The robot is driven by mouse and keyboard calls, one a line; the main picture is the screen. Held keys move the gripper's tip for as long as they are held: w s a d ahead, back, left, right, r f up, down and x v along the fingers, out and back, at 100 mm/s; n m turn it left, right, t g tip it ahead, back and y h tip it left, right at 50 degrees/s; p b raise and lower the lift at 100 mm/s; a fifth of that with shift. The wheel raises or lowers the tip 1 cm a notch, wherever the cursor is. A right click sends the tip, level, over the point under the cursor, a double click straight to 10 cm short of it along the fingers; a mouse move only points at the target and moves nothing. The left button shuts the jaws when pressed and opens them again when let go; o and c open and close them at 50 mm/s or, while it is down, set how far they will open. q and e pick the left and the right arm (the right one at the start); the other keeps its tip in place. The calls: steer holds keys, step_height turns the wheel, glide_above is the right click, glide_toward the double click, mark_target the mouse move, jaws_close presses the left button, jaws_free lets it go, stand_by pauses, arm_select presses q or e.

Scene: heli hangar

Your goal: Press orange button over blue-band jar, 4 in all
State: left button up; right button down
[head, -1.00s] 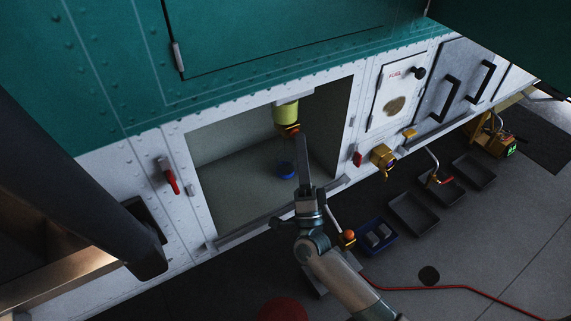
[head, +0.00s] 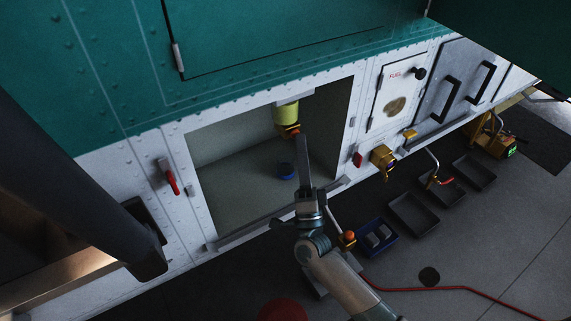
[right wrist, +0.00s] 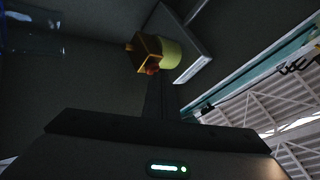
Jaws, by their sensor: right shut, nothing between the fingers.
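A yellow-green cylinder dispenser (head: 286,112) hangs from the top of the open bay in the white panel. Below it is an orange-brown part with a small orange-red button (head: 295,131). The button also shows in the right wrist view (right wrist: 152,69). My left gripper is not in view.
The bay's sill (head: 280,214) runs below my right gripper. A red handle (head: 171,179) is on the panel at left. A blue tray (head: 377,237) and several dark trays lie on the floor at right, near a red hose (head: 430,288).

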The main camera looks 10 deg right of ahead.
arm_select(q)
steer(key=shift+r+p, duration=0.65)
steer(key=shift+p, duration=0.05)
arm_select(e)
steer(key=s+d, duration=0.2)
steer(key=s, duration=0.3)
steer(key=shift+s, duration=0.35)
stand_by(2.1)
